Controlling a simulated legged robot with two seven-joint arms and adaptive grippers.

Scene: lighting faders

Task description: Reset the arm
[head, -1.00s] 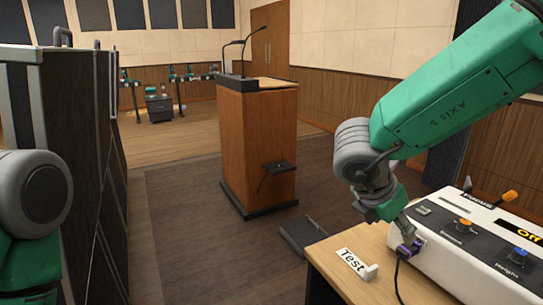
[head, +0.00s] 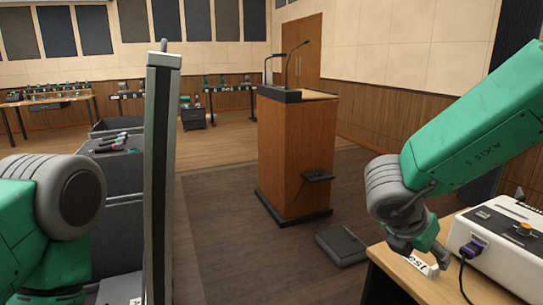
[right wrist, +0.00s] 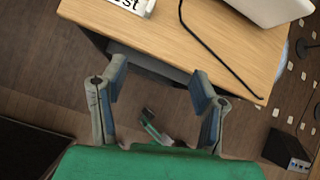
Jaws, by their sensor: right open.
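My right gripper (head: 428,255) hangs over the left part of the wooden table, left of the white control box (head: 510,240). In the right wrist view my right gripper (right wrist: 157,85) has its fingers spread apart, with nothing between them, over the table's edge. The "Test" sign (head: 418,264) is partly hidden by the gripper in the head view. My left arm shows at the left; its gripper is out of view.
The wooden table (head: 395,288) has bare top near its front; the cable (right wrist: 215,50) crosses it in the wrist view. A lectern (head: 297,150) with microphones stands ahead. A tall dark panel (head: 160,180) and a grey case (head: 115,165) stand at left.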

